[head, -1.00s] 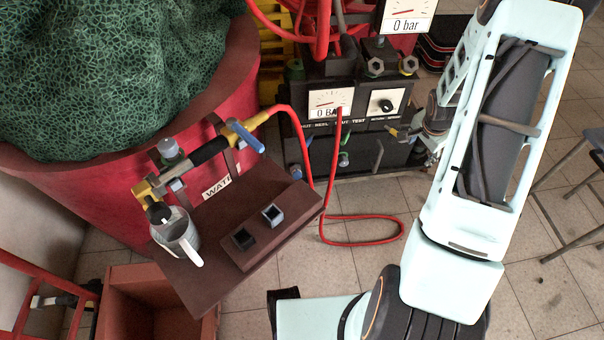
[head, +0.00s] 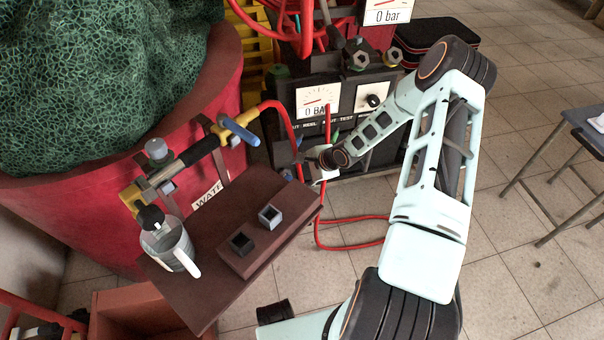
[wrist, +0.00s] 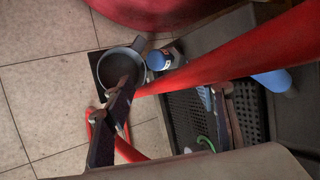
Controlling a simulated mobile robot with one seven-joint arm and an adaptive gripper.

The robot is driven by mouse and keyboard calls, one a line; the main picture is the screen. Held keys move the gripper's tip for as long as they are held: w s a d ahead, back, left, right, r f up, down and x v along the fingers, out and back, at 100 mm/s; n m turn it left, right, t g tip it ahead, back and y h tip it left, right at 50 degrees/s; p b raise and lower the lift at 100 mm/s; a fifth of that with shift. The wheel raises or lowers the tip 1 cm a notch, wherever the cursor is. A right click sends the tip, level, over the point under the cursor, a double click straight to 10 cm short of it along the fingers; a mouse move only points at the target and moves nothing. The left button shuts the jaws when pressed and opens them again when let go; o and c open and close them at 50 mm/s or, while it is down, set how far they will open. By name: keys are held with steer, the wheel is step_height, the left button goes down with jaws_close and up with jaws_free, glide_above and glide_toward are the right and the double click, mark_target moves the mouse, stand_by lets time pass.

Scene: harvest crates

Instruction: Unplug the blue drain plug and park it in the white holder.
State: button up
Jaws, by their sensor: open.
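My gripper (head: 306,165) is in front of the black machine's lower front, beside the red hose. In the wrist view my gripper (wrist: 172,92) has two dark fingers standing apart, with nothing clearly held between them. A blue cylindrical piece (wrist: 272,82) shows right of the fingers, and a blue-capped item (wrist: 160,58) shows beyond them. I cannot tell for certain which is the drain plug. On the brown shelf, a pale square holder (head: 270,215), seemingly the white one, stands beside a black square holder (head: 241,242). The pale holder looks empty.
The red hose (wrist: 235,55) crosses close in front of the wrist camera. A dark round pan (wrist: 122,68) is on the tiles. A clear jug (head: 170,246) stands on the brown shelf (head: 215,285) below a pipe with a blue lever (head: 240,132). A table is at right.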

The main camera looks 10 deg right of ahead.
mark_target(290, 177)
steer(key=b+x, duration=0.2)
steer(key=x, duration=0.6)
steer(key=shift+f, duration=0.1)
steer(key=c, duration=1.2)
steer(key=shift+s+r+p, duration=0.5)
steer(key=shift+s+r, duration=0.3)
steer(key=shift+s, duration=0.35)
steer(key=shift+s+r+p, duration=0.5)
steer(key=shift+s+r, duration=0.3)
steer(key=shift+s, duration=0.3)
steer(key=shift+d, duration=0.15)
